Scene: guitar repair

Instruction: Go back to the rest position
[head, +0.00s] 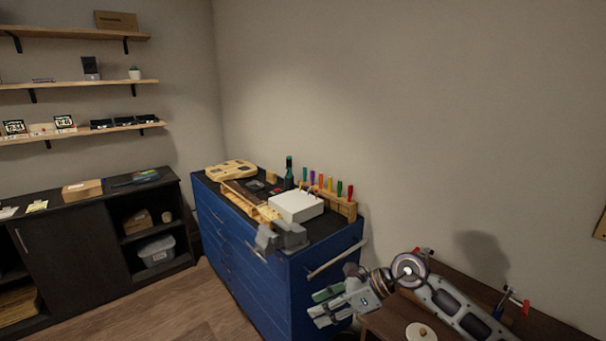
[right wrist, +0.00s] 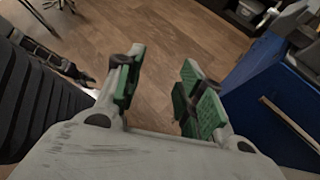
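My right gripper (head: 328,302) is in front of the blue tool cabinet's right front corner in the head view, with its arm coming in from the lower right. In the right wrist view the right gripper (right wrist: 157,92) has its green-padded fingers apart, with only wooden floor between them. It holds nothing. My left gripper does not show in the head view. A dark jointed arm part at the left of the right wrist view appears to be mine.
The blue cabinet (head: 240,250) carries a guitar body (head: 231,170), a white box (head: 296,206), a grey vise (head: 281,238) and a rack of colored tools (head: 330,190). A black cabinet (head: 75,245) stands left. A wooden surface with a round white item (head: 420,332) is lower right. Floor (head: 190,310) between the cabinets is clear.

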